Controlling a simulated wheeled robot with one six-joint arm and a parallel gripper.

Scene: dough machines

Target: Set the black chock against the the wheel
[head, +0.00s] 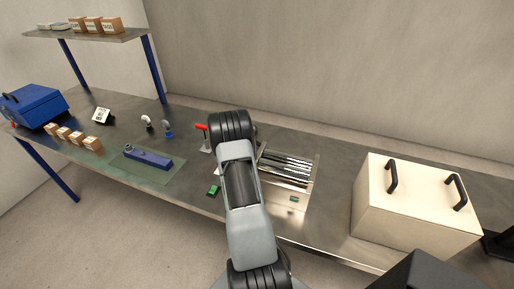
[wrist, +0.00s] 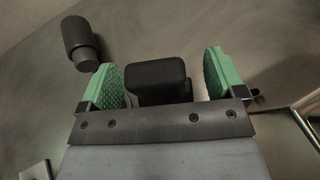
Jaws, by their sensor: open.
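My gripper (wrist: 163,66) is open in the wrist view, with one green-padded finger at each side. A black block with rounded edges, seemingly the black chock (wrist: 158,80), stands between the fingers. A gap shows between it and the right finger; on the left it is very close to the finger, and contact is unclear. A dark cylinder (wrist: 80,42) lies beyond the left finger; I cannot tell whether it is the wheel. In the head view my arm hides most of this area, and the chock cannot be made out there.
A metal machine with slats (head: 288,165) stands right of my arm. A cream box with black handles (head: 415,205) is farther right. A blue tool (head: 148,158) lies on a green mat (head: 122,168) at left. Small boxes (head: 78,137) and a blue case (head: 35,105) stand at far left.

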